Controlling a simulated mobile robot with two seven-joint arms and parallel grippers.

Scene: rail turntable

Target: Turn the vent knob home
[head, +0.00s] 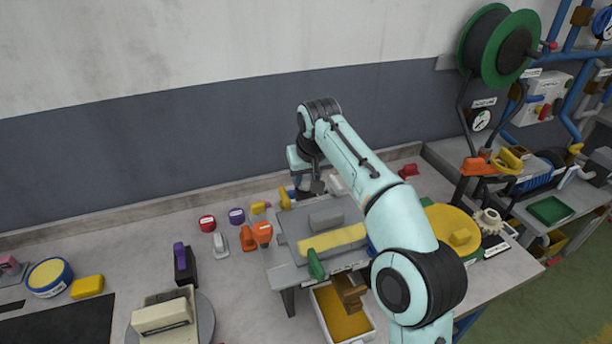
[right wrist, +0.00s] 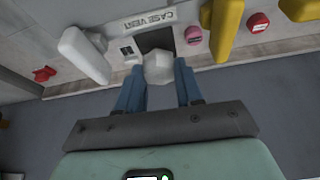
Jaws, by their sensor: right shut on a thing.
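The vent knob (right wrist: 158,72) is a pale grey, faceted knob. In the right wrist view it sits between the two blue fingers of my right gripper (right wrist: 159,66), which is shut on it. A white label (right wrist: 149,19) reading "CASE VENT" and a dark square patch (right wrist: 155,38) are just beyond it. In the head view my right gripper (head: 303,188) points down at the back of the grey case (head: 287,262). There the arm and gripper hide the knob, and its turn angle is unclear. My left gripper is not in view.
A white lever (right wrist: 84,55) and a yellow handle (right wrist: 226,28) stand close on either side of the fingers. A green lever (head: 315,264) is at the case front. A yellow turntable (head: 437,218) lies right of my arm. Small coloured knobs stand left of the case.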

